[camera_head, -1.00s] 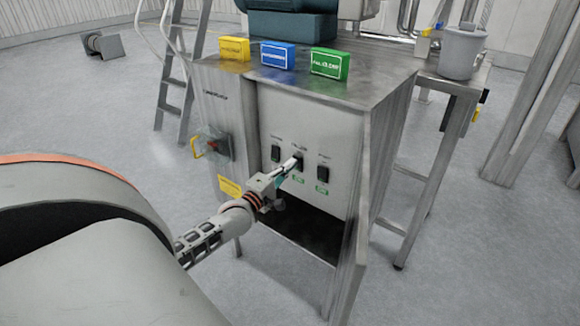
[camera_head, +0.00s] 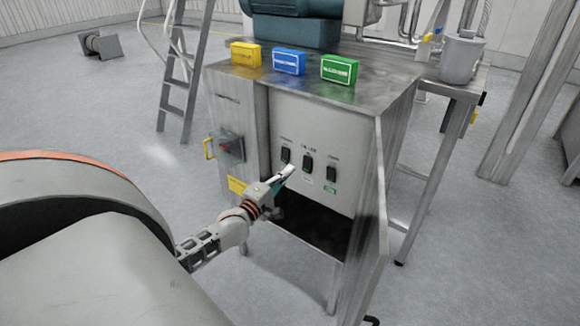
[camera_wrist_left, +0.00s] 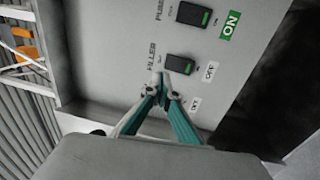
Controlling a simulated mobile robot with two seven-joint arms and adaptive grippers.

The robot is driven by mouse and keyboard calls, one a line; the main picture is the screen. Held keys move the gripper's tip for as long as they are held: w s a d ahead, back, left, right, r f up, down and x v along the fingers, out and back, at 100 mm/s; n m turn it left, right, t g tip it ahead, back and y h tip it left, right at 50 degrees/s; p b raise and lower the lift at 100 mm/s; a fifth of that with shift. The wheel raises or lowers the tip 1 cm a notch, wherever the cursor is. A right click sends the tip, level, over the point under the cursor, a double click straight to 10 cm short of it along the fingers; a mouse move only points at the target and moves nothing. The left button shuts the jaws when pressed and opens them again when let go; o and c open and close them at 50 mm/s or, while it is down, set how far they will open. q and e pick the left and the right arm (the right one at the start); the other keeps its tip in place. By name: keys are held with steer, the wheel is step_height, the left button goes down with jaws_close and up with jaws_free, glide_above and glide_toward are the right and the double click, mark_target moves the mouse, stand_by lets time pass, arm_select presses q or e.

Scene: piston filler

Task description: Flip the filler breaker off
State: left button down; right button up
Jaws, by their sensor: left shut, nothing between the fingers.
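The filler breaker (camera_head: 308,163) is the middle of three black rocker switches on the grey panel. In the left wrist view it is the black switch (camera_wrist_left: 184,64) beside the word FILLER, and its white tag (camera_wrist_left: 210,72) reads OFF. My left gripper (camera_head: 290,170) is shut and empty, in front of the panel below and left of this switch. In the left wrist view its closed fingertips (camera_wrist_left: 165,80) are close below the switch; I cannot tell whether they touch anything. My right gripper is not in view.
The right switch (camera_head: 332,173) has a green ON tag (camera_wrist_left: 230,25). The left switch (camera_head: 286,155) is beside the filler breaker. An open cabinet door (camera_head: 375,215) stands right of the panel.

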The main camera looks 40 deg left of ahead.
arm_select(q)
steer(key=s, duration=0.6)
steer(key=shift+s+d+r+p, duration=0.25)
steer(key=shift+d+r+p, duration=0.15)
steer(key=shift+d, duration=0.05)
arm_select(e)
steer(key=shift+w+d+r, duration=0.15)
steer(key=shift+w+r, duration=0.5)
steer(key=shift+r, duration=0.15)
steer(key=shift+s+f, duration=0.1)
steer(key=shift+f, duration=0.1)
arm_select(q)
steer(key=s+d+f+m+g+h, duration=0.1)
steer(key=s+d+f+m+g, duration=0.2)
steer(key=s+d+f+m, duration=0.3)
steer(key=s+d+f+m+g+h, duration=0.2)
steer(key=s+d+f+m, duration=0.5)
steer(key=d, duration=0.8)
steer(key=s+d+f+m+g+h, duration=0.1)
steer(key=s+d+f+m+g, duration=0.2)
steer(key=s+d+f+m, duration=0.3)
steer(key=d+f+m, duration=0.2)
steer(key=d+m, duration=0.2)
steer(key=shift+s+d+f+m+g+h, duration=0.15)
steer(key=shift+d+f+m+g+h, duration=0.1)
steer(key=shift+m+g+h, duration=0.05)
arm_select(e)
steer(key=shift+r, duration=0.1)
